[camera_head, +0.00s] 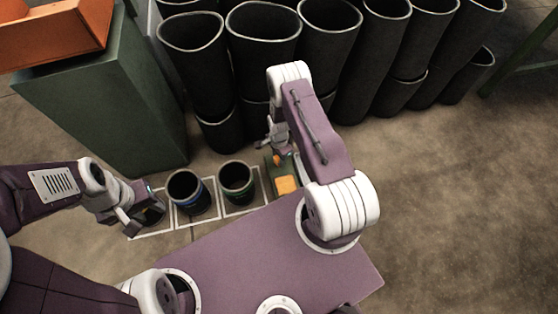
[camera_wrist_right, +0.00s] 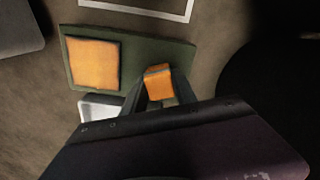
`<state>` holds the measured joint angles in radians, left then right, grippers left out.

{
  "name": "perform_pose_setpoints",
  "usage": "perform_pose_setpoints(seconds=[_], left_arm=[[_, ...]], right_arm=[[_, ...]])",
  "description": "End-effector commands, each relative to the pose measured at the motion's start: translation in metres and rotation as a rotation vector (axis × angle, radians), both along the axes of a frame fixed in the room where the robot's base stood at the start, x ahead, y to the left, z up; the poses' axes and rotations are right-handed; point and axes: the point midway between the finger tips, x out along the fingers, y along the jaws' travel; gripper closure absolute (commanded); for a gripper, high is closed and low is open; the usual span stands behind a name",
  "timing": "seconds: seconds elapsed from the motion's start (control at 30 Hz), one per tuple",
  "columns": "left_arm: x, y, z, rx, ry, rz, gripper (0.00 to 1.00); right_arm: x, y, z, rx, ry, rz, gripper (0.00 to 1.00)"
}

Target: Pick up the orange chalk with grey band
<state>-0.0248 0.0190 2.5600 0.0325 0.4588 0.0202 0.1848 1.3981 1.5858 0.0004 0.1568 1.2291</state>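The orange chalk (camera_wrist_right: 158,82) sits between the two fingers of my right gripper (camera_wrist_right: 160,86) in the right wrist view. A grey part shows just below its orange end. The fingers flank it closely; I cannot tell whether they press on it. In the head view my right gripper (camera_head: 274,146) is over the back of a small green tray (camera_head: 273,181), with the chalk (camera_head: 278,159) as a small orange spot beside it. My left gripper (camera_head: 127,217) is low at the left, beside a dark sleeve (camera_head: 152,211); its fingers are too small to read.
A flat orange-yellow block (camera_wrist_right: 93,63) lies on the green tray. Two dark sleeves, one with a blue band (camera_head: 190,194) and one with a green band (camera_head: 237,184), stand in white floor outlines. Several tall black sleeves (camera_head: 264,35) stand behind. A green cabinet (camera_head: 110,100) is at left.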

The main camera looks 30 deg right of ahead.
Motion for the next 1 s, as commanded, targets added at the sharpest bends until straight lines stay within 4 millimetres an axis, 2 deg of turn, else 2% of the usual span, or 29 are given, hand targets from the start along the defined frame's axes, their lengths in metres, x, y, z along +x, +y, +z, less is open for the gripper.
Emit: perform_pose_setpoints(seconds=[0.03, 0.1, 0.43, 0.57, 0.67, 1.0], left_arm=[[0.000, 0.000, 0.000, 0.000, 0.000, 0.000, 0.64], [0.000, 0.000, 0.000, 0.000, 0.000, 0.000, 0.64], [0.000, 0.000, 0.006, 0.000, 0.000, 0.000, 0.64], [0.000, 0.000, 0.022, 0.000, 0.000, 0.000, 0.64], [0.000, 0.000, 0.040, 0.000, 0.000, 0.000, 0.64], [0.000, 0.000, 0.094, 0.000, 0.000, 0.000, 0.64]], right_arm=[[0.000, 0.000, 0.000, 0.000, 0.000, 0.000, 0.84], [0.000, 0.000, 0.000, 0.000, 0.000, 0.000, 1.00], [0.000, 0.000, 0.006, 0.000, 0.000, 0.000, 1.00], [0.000, 0.000, 0.025, 0.000, 0.000, 0.000, 1.00], [0.000, 0.000, 0.048, 0.000, 0.000, 0.000, 1.00], [-0.066, -0.038, 0.094, 0.001, 0.004, -0.006, 1.00]])
